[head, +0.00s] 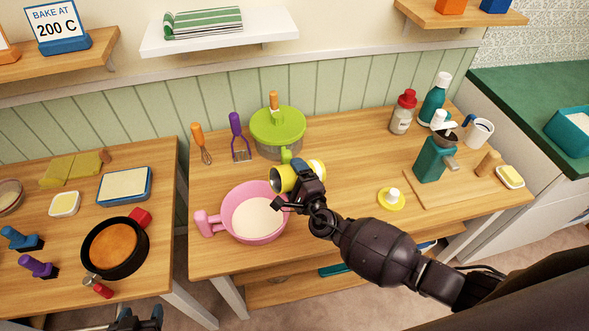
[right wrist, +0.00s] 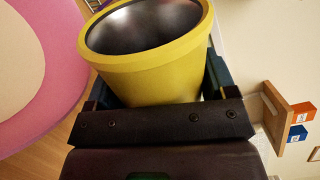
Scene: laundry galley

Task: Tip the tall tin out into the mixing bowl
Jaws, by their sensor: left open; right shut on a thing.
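The tall tin (head: 283,179) is yellow with a pale band. My right gripper (head: 300,180) is shut on it and holds it tipped on its side, above the right back rim of the pink mixing bowl (head: 272,193). The tin's dark mouth faces left. In the right wrist view the tin (right wrist: 150,82) shows a bare metallic inside, as far as I can see in. The bowl holds a pale, flat content; its pink side also shows in the right wrist view (right wrist: 62,55). My left gripper (head: 138,319) is open at the bottom left edge, partly cut off, away from the bowl.
A green lidded pot (head: 278,130) stands close behind the tin. A whisk (head: 201,145) and purple masher (head: 238,138) are behind the bowl. A yellow piece with a white knob (head: 391,198) and a teal grinder (head: 433,158) are to the right. A dark pan (head: 115,247) sits on the left table.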

